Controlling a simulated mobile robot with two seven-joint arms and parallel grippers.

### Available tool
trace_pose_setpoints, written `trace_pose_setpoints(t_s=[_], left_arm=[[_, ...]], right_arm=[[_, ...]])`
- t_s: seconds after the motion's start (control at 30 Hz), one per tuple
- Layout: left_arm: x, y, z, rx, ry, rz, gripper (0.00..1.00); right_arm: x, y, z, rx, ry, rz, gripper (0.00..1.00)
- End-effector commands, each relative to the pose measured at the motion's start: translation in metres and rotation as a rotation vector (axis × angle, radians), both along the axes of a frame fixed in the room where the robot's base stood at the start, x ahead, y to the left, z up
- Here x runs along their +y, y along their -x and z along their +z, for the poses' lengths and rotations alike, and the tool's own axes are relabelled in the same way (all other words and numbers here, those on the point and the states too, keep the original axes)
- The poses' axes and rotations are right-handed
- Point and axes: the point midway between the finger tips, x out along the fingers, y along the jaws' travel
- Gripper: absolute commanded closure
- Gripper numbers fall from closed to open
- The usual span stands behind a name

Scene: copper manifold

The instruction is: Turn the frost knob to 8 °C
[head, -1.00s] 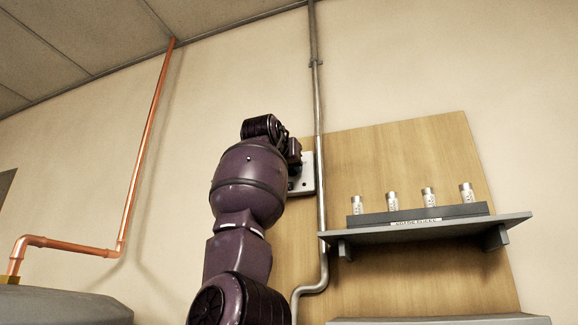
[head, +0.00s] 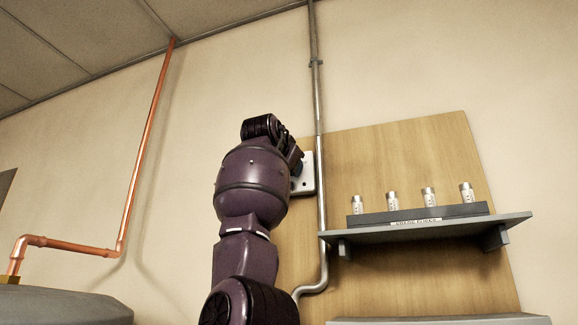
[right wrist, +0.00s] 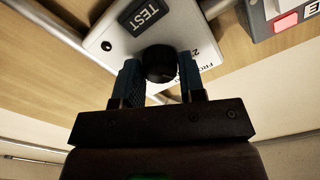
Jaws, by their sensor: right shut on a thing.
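In the right wrist view, the black round frost knob (right wrist: 160,62) sits on a white control box (right wrist: 112,42). The box has a dark TEST label and partly hidden black lettering. My right gripper (right wrist: 160,72) has its two blue fingers on either side of the knob, shut on it. Any scale marks around the knob are hidden or too small to read. In the head view, the white box (head: 307,176) shows on the wall behind my right arm, which hides the knob and most of the gripper. My left gripper is not in view.
A grey conduit (head: 318,120) runs down the wall beside the box. A grey shelf (head: 430,230) with several small labelled cylinders stands to its right on a wooden panel (head: 400,150). A grey box with a red part (right wrist: 287,22) shows in the wrist view.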

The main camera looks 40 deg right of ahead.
Motion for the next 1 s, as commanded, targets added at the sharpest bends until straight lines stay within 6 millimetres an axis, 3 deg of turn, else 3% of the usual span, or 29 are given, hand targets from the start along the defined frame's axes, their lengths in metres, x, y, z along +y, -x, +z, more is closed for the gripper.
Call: trace_pose_setpoints(t_s=[0.3,0.8,0.83,1.0], left_arm=[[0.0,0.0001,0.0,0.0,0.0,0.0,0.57],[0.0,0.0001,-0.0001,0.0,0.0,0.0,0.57],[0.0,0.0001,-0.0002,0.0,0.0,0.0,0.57],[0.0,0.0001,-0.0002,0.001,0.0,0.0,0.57]], right_arm=[[-0.0001,0.0006,0.0008,-0.108,-0.054,0.0,0.87],[0.0001,0.0008,0.001,-0.127,-0.063,0.0,0.87],[0.0,0.0007,0.001,-0.127,-0.063,0.0,0.6],[0.0,0.0006,0.0008,-0.126,-0.063,0.0,0.38]])
